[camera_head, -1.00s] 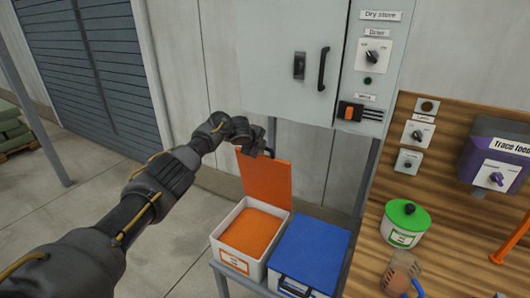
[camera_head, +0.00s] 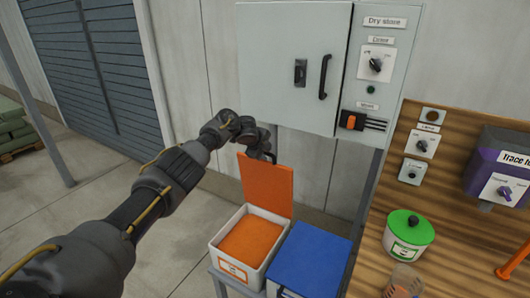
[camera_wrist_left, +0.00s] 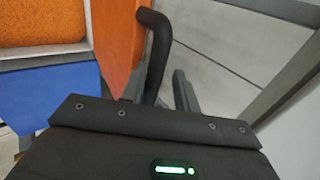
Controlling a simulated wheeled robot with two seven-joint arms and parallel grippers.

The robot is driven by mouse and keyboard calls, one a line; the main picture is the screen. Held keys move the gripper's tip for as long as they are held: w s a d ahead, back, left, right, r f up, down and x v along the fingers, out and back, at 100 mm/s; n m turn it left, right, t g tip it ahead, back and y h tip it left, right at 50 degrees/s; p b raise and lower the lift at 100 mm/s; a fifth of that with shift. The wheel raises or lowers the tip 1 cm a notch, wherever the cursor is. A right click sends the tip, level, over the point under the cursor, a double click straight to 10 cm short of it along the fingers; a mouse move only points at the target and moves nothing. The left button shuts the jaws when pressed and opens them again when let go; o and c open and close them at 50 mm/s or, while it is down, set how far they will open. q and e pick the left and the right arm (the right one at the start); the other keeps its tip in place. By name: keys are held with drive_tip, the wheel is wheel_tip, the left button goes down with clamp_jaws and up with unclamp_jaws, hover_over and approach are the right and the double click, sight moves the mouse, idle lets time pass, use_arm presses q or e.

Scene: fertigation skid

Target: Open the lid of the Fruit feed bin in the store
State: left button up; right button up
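The bin with orange contents (camera_head: 228,264) stands at the lower middle of the head view; its label is too small to read. Its orange lid (camera_head: 267,184) is raised and stands up at the bin's back edge. In the wrist view the lid (camera_wrist_left: 118,40) is close, with a black curved handle (camera_wrist_left: 156,50) on its outer face. My left gripper (camera_head: 262,152) is behind the lid's upper edge, at the handle. My right gripper is out of view.
A bin with a shut blue lid (camera_head: 310,258) stands right beside the orange one. The grey Dry store cabinet (camera_head: 287,60) hangs above. A wooden panel on the right bears a green-lidded pot (camera_head: 408,230) and a purple box (camera_head: 488,177). Open floor lies left.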

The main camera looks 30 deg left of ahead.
use_arm(q)
drive_tip(key=shift+s+a, duration=0.1)
drive_tip(key=shift+s+r, duration=0.25)
drive_tip(key=shift+r, duration=0.15)
drive_tip(key=b+v, duration=0.2)
drive_tip(key=v, duration=0.7)
drive_tip(key=shift+s+r, duration=0.3)
